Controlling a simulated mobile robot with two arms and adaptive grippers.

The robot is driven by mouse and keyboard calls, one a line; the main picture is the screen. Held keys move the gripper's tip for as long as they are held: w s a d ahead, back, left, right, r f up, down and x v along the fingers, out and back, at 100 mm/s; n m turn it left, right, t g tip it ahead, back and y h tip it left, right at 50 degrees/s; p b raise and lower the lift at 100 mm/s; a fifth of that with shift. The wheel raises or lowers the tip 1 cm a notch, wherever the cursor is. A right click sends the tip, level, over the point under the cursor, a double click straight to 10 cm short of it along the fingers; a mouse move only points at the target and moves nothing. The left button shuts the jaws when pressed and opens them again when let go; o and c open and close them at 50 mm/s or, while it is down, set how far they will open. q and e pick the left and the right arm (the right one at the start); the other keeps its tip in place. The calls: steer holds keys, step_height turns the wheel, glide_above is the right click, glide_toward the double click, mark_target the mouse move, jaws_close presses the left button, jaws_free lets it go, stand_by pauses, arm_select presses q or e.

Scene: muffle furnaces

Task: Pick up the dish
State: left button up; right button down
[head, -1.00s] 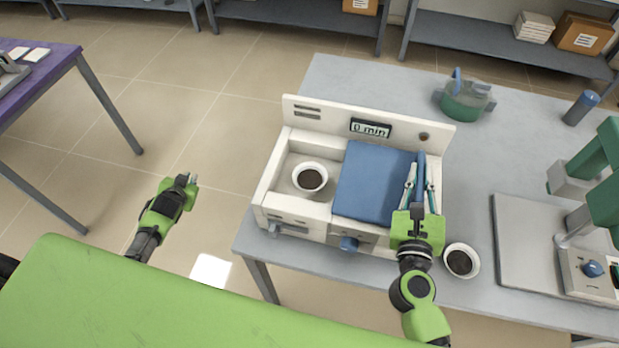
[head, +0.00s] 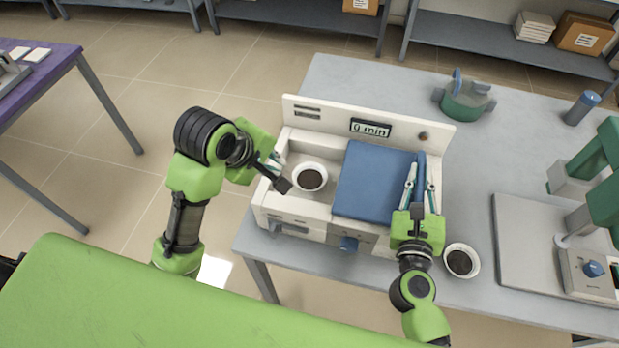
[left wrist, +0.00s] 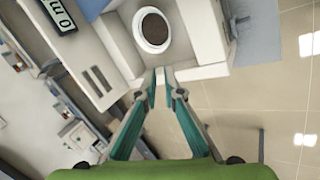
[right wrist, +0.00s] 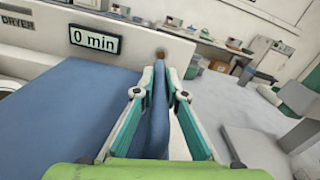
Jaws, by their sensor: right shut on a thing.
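A white dish with dark contents (head: 310,178) sits in the open left compartment of the white dryer (head: 370,105). The dish also shows at the top of the left wrist view (left wrist: 153,32). My left gripper (head: 279,175) is at the compartment's left side, just left of the dish and apart from it. In the left wrist view its fingertips (left wrist: 160,74) have a narrow empty gap between them. My right gripper (head: 421,185) is shut on the upright blue handle (right wrist: 160,105) of the blue lid (head: 373,180), which covers the dryer's right part.
A second white dish with dark contents (head: 461,262) stands on the grey table (head: 470,150) right of the dryer. A green pot-like vessel (head: 465,100) stands behind, and a green device with a grey base (head: 520,250) is at the right.

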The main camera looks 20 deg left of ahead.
mark_target(298, 185)
arm_select(q)
steer(key=shift+s+d+r+n+g, duration=0.15)
steer(key=shift+s+d+r, duration=0.2)
steer(key=shift+s, duration=0.3)
steer(key=shift+s+d+r+n+g, duration=0.1)
steer(key=shift+s+d+n+g, duration=0.05)
steer(key=shift+s+d, duration=0.4)
arm_select(e)
steer(key=shift+d, duration=0.15)
arm_select(q)
steer(key=shift+s+f, duration=0.1)
steer(key=shift+f, duration=0.15)
steer(key=x, duration=1.1)
steer(key=shift+d+f, duration=0.15)
steer(key=shift+d, duration=0.1)
jaws_close()
